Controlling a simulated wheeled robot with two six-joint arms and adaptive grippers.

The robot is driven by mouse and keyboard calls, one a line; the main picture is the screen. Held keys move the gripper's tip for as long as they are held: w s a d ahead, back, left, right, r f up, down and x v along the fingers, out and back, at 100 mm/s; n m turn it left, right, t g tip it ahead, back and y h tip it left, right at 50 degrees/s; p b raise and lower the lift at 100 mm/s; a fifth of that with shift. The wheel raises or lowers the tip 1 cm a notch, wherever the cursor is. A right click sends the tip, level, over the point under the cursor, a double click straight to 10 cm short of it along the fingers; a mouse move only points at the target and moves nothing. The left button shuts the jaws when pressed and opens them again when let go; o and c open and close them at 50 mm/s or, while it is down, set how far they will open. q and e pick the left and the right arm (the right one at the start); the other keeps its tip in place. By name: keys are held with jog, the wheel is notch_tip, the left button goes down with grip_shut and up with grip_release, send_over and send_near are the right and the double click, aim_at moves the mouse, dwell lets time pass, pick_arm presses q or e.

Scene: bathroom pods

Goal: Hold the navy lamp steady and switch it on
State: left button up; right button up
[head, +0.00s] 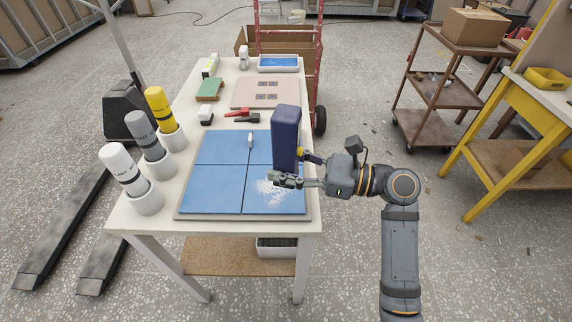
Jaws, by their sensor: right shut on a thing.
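The navy lamp (287,130) is a tall dark blue block standing upright at the right side of the blue tiled panel (215,185). My right gripper (293,169) comes in from the right and is shut on the lower part of the lamp, one finger in front and one behind. A small yellow part (301,152) shows at the lamp's right edge by the rear finger; I cannot tell if it is the switch. The lamp's base is partly hidden by the gripper. No light shows on the lamp. My left gripper is out of view.
White, grey and yellow bottles (159,106) stand in white cups along the table's left edge. White grains (272,193) lie on the panel's front right tile. Red and black tools (245,117), a beige board (268,90) and a green block (209,88) lie farther back.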

jog(key=shift+w+f+b, duration=0.4)
jog(key=shift+w+f, duration=0.9)
jog(key=shift+w, duration=0.15)
jog(key=shift+w+f+b, duration=0.35)
jog(key=shift+w+f, duration=0.95)
jog(key=shift+w, duration=0.15)
jog(key=shift+w+f+b, duration=0.9)
jog(key=shift+w+f, duration=0.85)
jog(key=shift+w, duration=0.25)
jog(key=shift+f+p, duration=0.2)
jog(key=shift+p, duration=0.2)
jog(key=o, duration=1.2)
jog(key=shift+f, duration=0.1)
jog(key=c, duration=1.2)
jog(key=shift+o, duration=0.2)
